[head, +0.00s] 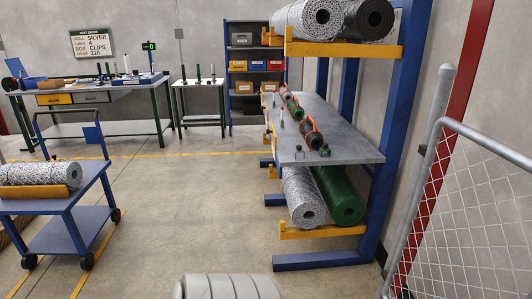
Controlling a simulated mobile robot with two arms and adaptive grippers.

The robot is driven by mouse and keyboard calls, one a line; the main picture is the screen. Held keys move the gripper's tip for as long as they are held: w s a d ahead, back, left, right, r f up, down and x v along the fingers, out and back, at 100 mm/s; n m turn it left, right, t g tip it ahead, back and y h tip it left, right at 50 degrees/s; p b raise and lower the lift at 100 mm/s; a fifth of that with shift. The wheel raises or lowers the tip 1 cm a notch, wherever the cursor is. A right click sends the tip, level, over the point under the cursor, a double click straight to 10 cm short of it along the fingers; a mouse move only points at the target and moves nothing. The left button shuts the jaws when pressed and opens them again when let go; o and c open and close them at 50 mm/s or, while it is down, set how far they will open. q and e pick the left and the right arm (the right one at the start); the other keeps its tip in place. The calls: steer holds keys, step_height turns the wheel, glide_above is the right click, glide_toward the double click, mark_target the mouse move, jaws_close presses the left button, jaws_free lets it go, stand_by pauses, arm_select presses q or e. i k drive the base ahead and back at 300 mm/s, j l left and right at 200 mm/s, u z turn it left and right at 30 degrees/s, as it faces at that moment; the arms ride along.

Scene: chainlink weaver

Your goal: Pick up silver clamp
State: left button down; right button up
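A small silver-looking piece, perhaps the silver clamp (299,154), is near the front left edge of the grey shelf top (345,153). It is too small to make out its shape or be sure what it is. Other tiny light pieces stand farther back along the same edge. Dark and green rolls (297,122) with orange-red clamps around them lie beside these pieces. Neither of my grippers is in view; only a grey ribbed part, probably mine, shows at the bottom edge.
The blue rack carries mesh rolls (303,197) below and more above. A blue cart (68,205) with a silver mesh roll (40,174) stands at left. A chain-link fence (470,215) is at right. Workbenches (90,90) line the back. The middle floor is clear.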

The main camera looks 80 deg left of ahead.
mark_target(298, 150)
steer(key=u, duration=2.2)
steer(key=i+j+z, duration=0.2)
steer(key=i+j, duration=0.35)
steer(key=j, duration=0.1)
